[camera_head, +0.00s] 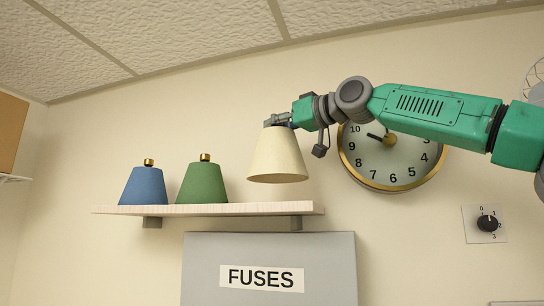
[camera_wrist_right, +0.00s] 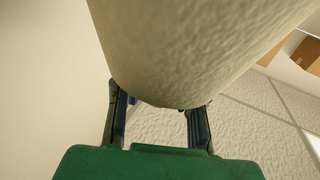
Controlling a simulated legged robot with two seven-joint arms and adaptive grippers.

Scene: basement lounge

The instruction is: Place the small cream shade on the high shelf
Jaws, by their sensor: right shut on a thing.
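The small cream shade (camera_head: 278,157) hangs upright, wide end down, from my right gripper (camera_head: 278,121), which is shut on its top. It is in front of or above the right end of the high shelf (camera_head: 250,209); its lower rim shows a little above the shelf board. I cannot tell its depth relative to the shelf. In the right wrist view the shade (camera_wrist_right: 190,45) fills the top middle, between the two dark fingers (camera_wrist_right: 158,112). My left gripper is not in view.
A blue shade (camera_head: 143,187) and a green shade (camera_head: 202,184) stand on the shelf's left and middle. The shelf's right end is clear. A wall clock (camera_head: 390,165) is behind my right arm. A grey fuse box (camera_head: 270,250) sits below the shelf, a dial switch (camera_head: 487,223) to the right.

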